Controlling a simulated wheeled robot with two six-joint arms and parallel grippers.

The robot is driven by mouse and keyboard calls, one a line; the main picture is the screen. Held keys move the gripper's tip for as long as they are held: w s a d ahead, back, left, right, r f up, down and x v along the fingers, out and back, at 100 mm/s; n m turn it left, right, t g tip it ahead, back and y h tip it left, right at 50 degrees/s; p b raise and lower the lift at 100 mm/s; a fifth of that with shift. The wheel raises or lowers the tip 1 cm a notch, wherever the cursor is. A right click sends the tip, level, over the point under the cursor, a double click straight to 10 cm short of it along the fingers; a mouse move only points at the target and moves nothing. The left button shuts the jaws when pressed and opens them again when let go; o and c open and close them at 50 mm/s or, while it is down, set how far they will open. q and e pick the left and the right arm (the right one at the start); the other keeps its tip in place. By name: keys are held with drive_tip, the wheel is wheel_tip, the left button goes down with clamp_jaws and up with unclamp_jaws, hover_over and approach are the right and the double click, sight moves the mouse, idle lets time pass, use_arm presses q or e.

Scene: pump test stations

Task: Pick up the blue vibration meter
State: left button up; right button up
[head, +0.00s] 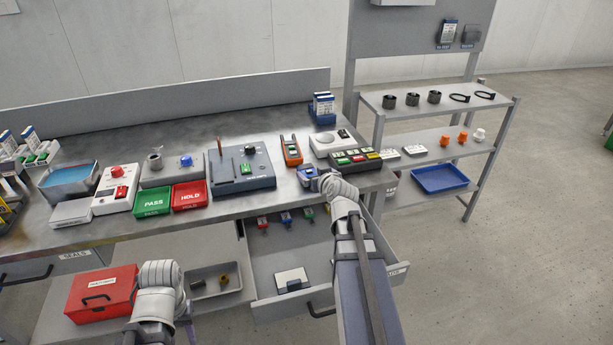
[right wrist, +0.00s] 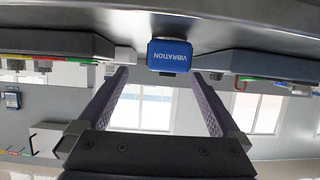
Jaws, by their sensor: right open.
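The blue vibration meter (head: 307,173) is at the front right of the bench, partly hidden by my right wrist in the head view. In the right wrist view, which is upside down, the meter's blue face (right wrist: 170,56) reads VIBRATION. My right gripper (right wrist: 158,74) is open there, with one finger to either side of the meter and the tips just short of it or beside it; I see no contact. In the head view its fingers are mostly hidden behind the wrist. My left arm shows at the lower left, but its jaws do not.
A grey test station (head: 241,169) is further left. An open drawer (head: 287,258) juts out below. A shelf rack (head: 430,140) stands at right.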

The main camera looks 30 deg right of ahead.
sight(305, 169)
drive_tip(key=shift+b+x, duration=0.6)
drive_tip(key=shift+x, duration=0.8)
drive_tip(key=shift+a+f+b+x, duration=0.15)
drive_tip(key=shift+b+x, duration=0.2)
drive_tip(key=shift+x, duration=0.4)
drive_tip(key=shift+a+b+x, duration=0.15)
drive_tip(key=shift+b+x, duration=0.15)
drive_tip(key=shift+x, duration=0.45)
drive_tip(key=shift+a+f+b+x, duration=0.15)
drive_tip(key=shift+b+x, duration=0.2)
drive_tip(key=shift+x, duration=0.4)
drive_tip(key=shift+w, duration=0.35)
drive_tip(key=shift+c, duration=0.2)
clamp_jaws()
